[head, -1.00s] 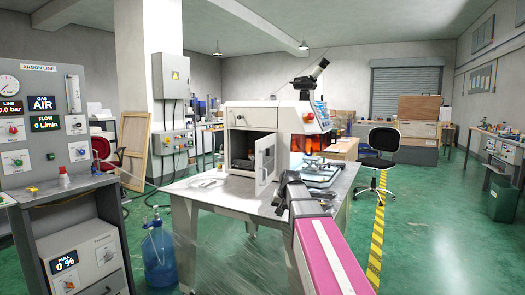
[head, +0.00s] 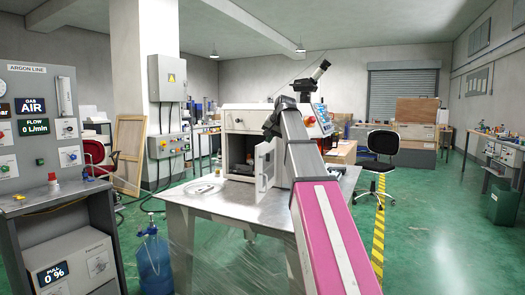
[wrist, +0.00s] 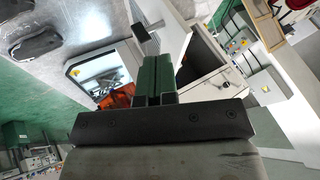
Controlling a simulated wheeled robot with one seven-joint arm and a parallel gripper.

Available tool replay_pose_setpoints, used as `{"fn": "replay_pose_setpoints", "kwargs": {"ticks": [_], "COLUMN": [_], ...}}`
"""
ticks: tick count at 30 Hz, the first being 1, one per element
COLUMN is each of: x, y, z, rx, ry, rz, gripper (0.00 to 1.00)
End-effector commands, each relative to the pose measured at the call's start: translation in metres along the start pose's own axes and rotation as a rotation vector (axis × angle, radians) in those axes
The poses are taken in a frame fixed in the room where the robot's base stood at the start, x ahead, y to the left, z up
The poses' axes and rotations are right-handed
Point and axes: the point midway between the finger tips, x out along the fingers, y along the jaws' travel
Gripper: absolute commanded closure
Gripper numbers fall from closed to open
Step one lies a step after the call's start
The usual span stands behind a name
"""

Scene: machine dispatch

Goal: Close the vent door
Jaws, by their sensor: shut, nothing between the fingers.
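The white machine (head: 240,121) stands on the metal table with a dark chamber opening in its front. Its vent door (head: 265,166) stands open, swung out toward me at the right side of the opening, with a handle on its face. My gripper (head: 271,127) is at the machine's front, above the door in the head view; my arm covers the machine's right part. In the wrist view the gripper's green fingers (wrist: 156,78) are together and empty. The dark opening (wrist: 197,58) shows just beyond them. I cannot tell whether the fingers touch the machine.
The metal table (head: 190,212) has free room at its left front, with a small flat item on it. A gas panel (head: 38,130) stands at the left, a blue bottle (head: 156,262) on the floor. An office chair (head: 380,160) is at the right.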

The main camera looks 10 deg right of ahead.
Motion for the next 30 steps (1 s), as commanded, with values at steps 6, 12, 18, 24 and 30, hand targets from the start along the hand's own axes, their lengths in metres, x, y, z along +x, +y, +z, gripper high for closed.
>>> {"fn": "replay_pose_setpoints", "kwargs": {"ticks": [6, 12, 18, 24, 30], "x": [0.029, 0.063, 0.088, 0.097, 0.098], "y": [0.000, 0.000, 0.000, 0.000, 0.000], "z": [0.000, 0.000, 0.000, 0.000, 0.000], "rx": [0.000, 0.000, 0.000, 0.000, 0.000], "ry": [-0.002, -0.002, -0.001, 0.001, 0.001], "rz": [0.000, 0.001, 0.001, 0.001, 0.000], "gripper": [1.00, 1.00, 1.00, 1.00, 1.00]}}
